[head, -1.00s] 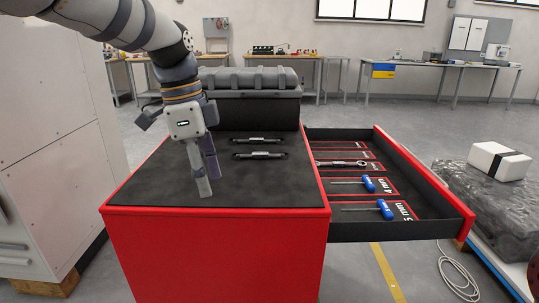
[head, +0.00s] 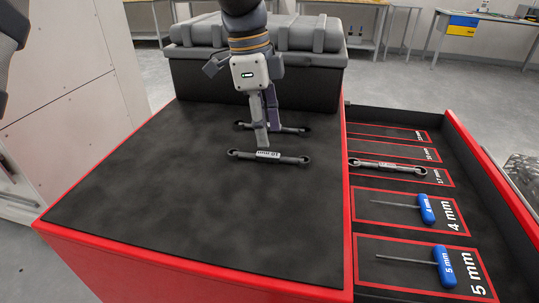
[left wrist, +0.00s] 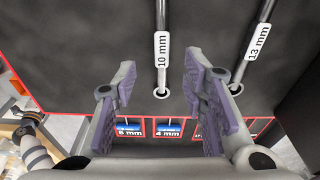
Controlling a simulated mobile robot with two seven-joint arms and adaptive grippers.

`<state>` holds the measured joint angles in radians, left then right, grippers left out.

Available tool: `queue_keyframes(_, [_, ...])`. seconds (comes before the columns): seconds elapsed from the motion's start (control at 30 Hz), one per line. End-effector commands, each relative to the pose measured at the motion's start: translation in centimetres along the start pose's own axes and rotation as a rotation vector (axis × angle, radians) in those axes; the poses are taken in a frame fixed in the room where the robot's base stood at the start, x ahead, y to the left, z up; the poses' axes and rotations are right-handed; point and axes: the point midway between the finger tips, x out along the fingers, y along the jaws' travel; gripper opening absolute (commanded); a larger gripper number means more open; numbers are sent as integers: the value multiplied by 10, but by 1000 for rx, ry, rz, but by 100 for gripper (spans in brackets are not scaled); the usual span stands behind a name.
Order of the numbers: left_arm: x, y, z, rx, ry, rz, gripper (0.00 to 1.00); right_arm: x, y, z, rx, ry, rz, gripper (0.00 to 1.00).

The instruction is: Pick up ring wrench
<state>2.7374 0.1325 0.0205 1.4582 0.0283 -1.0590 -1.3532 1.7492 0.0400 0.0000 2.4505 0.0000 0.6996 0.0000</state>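Two dark ring wrenches lie on the black cabinet top (head: 180,215). The nearer one (head: 240,154) is labelled 10 mm in the left wrist view (left wrist: 162,75); the farther one (head: 298,130) is labelled 13 mm there (left wrist: 250,60). A third ring wrench (head: 388,166) lies in the open drawer. My left gripper (head: 267,138) points down over the two wrenches on top. In the left wrist view its fingers (left wrist: 158,95) are apart, with the 10 mm wrench's ring end seen between them and nothing held. The 13 mm ring end is beside the right finger. My right gripper is out of view.
The red-edged drawer (head: 475,150) stands open on the right, with two blue-handled hex keys (head: 426,208) (head: 444,266) in outlined slots. A dark case (head: 320,70) stands behind the wrenches. The cabinet top's left and front are clear.

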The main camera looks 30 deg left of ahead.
Motion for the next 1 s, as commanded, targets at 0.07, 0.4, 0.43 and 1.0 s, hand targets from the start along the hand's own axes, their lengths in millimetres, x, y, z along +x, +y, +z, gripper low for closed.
queue_keyframes(0.07, [14,1,2,-1,-3,4,39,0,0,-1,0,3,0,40])
queue_keyframes(0.4, [52,0,4,0,0,-2,39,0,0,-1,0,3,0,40])
queue_keyframes(0.43, [52,0,4,0,0,-2,39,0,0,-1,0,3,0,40])
queue_keyframes(1.0, [51,0,4,0,0,-2,0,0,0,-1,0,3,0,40])
